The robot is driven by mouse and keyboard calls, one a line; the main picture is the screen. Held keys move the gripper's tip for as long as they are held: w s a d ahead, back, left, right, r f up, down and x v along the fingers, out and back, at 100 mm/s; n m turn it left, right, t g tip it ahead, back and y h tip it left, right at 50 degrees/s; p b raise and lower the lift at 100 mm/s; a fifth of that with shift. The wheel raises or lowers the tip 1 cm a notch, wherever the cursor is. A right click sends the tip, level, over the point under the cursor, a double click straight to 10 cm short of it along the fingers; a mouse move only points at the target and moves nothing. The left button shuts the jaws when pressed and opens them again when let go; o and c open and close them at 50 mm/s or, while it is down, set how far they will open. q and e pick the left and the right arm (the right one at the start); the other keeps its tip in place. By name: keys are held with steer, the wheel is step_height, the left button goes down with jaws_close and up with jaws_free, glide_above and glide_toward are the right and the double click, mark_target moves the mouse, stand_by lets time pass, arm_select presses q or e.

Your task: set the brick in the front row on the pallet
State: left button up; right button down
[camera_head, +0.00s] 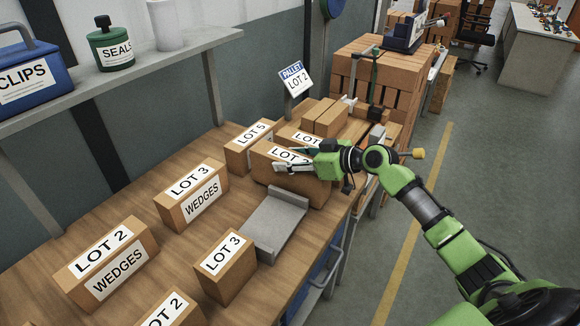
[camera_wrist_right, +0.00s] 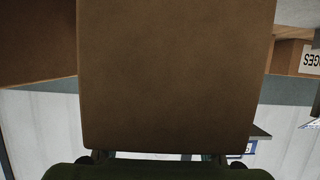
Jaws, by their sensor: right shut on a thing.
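My right gripper (camera_head: 283,161) is shut on a brown brick (camera_head: 275,177) with a white LOT label, partly covered by the fingers. In the right wrist view the held brick (camera_wrist_right: 175,75) fills the middle. Behind it in the head view are more bricks: one with a LOT label (camera_head: 343,142) and two smaller plain ones (camera_head: 329,119) on top. A sign (camera_head: 293,78) above them reads PALLET LOT 2. The pallet's surface is mostly hidden by bricks and my gripper; I cannot tell whether the held brick touches anything below. My left gripper is not in view.
A grey tray-like stand (camera_head: 273,224) lies in front of the held brick. Bricks labelled LOT 5 (camera_head: 239,158), LOT 3 WEDGES (camera_head: 170,213), LOT 2 WEDGES (camera_head: 144,240) and LOT 3 (camera_head: 237,280) stand on the wooden bench. A shelf (camera_head: 150,72) hangs at upper left.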

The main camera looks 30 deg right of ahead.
steer(key=s+r, duration=0.1)
steer(key=r, duration=0.1)
steer(key=s+r+b, duration=0.1)
steer(key=s+r, duration=0.1)
steer(key=r, duration=0.1)
steer(key=s+d+r, duration=0.1)
steer(key=s+r, duration=0.1)
steer(key=r, duration=0.1)
steer(key=shift+d+b, duration=0.1)
steer(key=shift+b, duration=0.2)
steer(key=s+d+r+b, duration=0.2)
steer(key=s+r, duration=0.1)
steer(key=s, duration=0.5)
steer(key=shift+s+r, duration=0.35)
steer(key=shift+r, duration=0.05)
